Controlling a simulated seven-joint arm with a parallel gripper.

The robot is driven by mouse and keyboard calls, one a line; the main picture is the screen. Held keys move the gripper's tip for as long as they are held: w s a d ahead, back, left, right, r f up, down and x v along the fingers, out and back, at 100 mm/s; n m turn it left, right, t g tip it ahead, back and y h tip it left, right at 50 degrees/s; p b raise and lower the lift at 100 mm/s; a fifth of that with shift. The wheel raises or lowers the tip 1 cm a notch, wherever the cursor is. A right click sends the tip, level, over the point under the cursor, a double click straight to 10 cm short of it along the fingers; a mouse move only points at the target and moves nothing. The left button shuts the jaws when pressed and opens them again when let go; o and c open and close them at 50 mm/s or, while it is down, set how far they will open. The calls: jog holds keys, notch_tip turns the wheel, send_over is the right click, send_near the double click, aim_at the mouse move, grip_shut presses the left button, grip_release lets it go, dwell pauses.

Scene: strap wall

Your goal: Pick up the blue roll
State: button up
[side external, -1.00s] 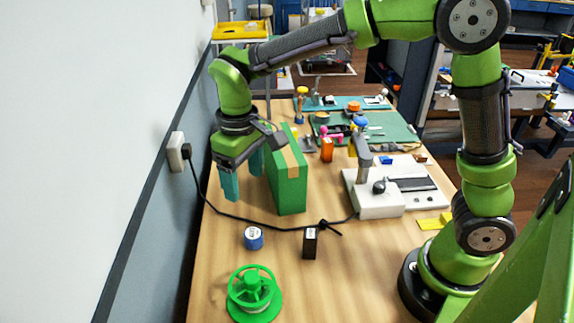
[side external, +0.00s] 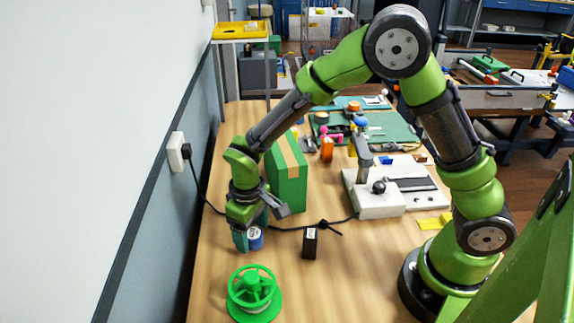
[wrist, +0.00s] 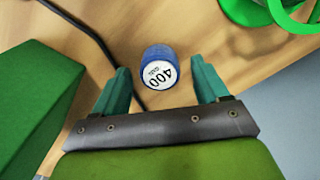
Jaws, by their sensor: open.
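The blue roll (side external: 255,238) stands on the wooden table near the wall side, partly hidden behind my gripper in the side view. In the wrist view the blue roll (wrist: 158,67) shows its white top face marked "400". My gripper (side external: 249,238) points down at the roll. In the wrist view its two teal fingers (wrist: 163,82) are open, one to each side of the roll, with gaps between them and it. The roll appears just beyond the fingertips. I cannot tell the exact height of the fingertips above the table.
A green box (side external: 288,180) stands close behind my gripper. A black cable (side external: 287,228) runs along the table from the wall outlet (side external: 177,152). A small black box (side external: 310,243) stands right of the roll, and a green spool (side external: 254,290) stands in front.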

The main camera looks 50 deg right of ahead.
jog(key=shift+f, duration=0.65)
jog(key=c, duration=1.1)
jog(key=shift+c, duration=0.3)
jog(key=shift+r, duration=0.15)
